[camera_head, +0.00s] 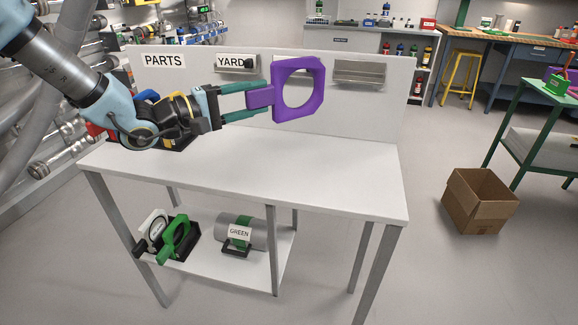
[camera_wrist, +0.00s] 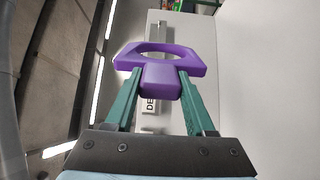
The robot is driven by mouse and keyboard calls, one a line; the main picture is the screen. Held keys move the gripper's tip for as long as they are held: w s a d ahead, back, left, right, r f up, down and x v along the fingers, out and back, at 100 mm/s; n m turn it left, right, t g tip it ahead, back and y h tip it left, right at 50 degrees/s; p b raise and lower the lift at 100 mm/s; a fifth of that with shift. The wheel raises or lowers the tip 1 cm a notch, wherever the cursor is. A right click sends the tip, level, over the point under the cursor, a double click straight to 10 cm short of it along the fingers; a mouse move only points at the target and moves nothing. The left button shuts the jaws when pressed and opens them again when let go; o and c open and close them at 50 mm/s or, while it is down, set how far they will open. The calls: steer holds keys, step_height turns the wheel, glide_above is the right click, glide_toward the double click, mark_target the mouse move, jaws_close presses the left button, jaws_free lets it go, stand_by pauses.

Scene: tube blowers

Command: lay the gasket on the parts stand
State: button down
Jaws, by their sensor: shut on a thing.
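The purple gasket (camera_head: 316,104) is a thick square-cornered ring with a round hole and a block-like tab. My gripper (camera_head: 262,99) is shut on the tab, its green fingers on either side. The gasket is held up in the air above the white table, in front of its back panel, and touches nothing else that I can see. In the wrist view the gasket (camera_wrist: 190,60) sits between the fingertips (camera_wrist: 160,82). The parts stand (camera_head: 330,190) appears to be this white table with a PARTS sign (camera_head: 163,61) on its back panel; its visible top is mostly bare.
A YARD label (camera_head: 231,63) and metal holders (camera_head: 359,74) are on the back panel. Below, a shelf holds a green-handled item (camera_head: 175,238) in a black tray and a grey cylinder (camera_head: 257,233) labelled GREEN. A cardboard box (camera_head: 480,203) stands on the floor to the right.

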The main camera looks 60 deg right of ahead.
steer(key=f, duration=0.4)
steer(key=f+b, duration=0.1)
steer(key=f, duration=0.7)
steer(key=shift+w+d+f, duration=0.15)
steer(key=shift+d+f, duration=0.15)
steer(key=shift+f, duration=0.3)
steer(key=shift+c, duration=1.2)
jaws_free()
steer(key=shift+r, duration=0.2)
steer(key=b+v, duration=0.2)
steer(key=v, duration=1)
